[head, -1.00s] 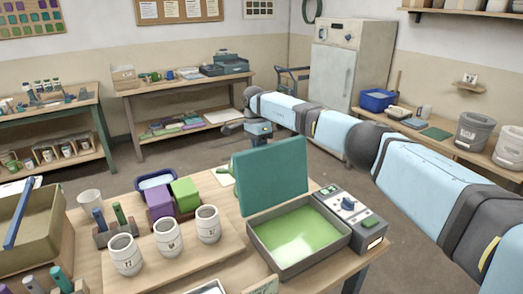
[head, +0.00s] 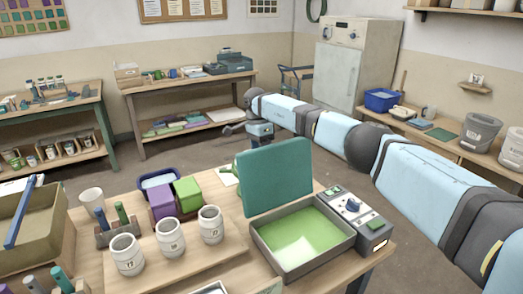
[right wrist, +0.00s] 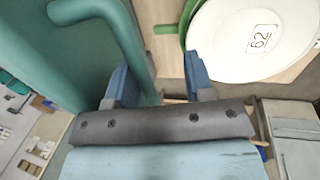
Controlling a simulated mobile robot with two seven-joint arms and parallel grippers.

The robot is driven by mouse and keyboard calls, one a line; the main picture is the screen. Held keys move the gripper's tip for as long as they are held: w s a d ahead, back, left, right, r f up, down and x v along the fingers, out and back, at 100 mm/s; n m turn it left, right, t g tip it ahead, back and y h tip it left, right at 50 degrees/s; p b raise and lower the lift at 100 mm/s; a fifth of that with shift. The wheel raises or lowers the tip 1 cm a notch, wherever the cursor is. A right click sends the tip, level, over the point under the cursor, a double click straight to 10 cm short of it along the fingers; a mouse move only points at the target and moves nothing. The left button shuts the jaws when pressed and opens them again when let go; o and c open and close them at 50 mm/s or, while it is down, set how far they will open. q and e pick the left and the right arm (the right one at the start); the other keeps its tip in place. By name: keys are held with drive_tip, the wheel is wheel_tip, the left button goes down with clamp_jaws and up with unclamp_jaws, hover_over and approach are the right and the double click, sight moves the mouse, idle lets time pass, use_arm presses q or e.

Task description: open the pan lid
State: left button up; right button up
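The shallow grey pan (head: 318,261) holds green glaze (head: 303,233) on the front table. Its teal lid (head: 275,178) stands steeply raised at the pan's left back edge, so the pan is uncovered. In the right wrist view, the lid's curved teal handle (right wrist: 124,35) passes between the two blue fingers of my right gripper (right wrist: 158,85). The fingers are apart; the handle is close to the left finger, with a clear gap to the right one. Contact cannot be told. In the head view my right arm reaches behind the lid. My left gripper does not show.
A control box (head: 351,208) stands right of the pan. White cups (head: 170,236), a purple block (head: 163,201) and a green block (head: 187,194) stand to its left. A round white piece marked 62 (right wrist: 240,38) lies near my right gripper. Floor is open behind the table.

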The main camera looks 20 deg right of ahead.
drive_tip(key=shift+d+r, duration=0.1)
drive_tip(key=shift+r, duration=0.1)
idle(0.5)
drive_tip(key=p+v, duration=0.1)
drive_tip(key=v, duration=1.2)
drive_tip(key=shift+r, duration=0.35)
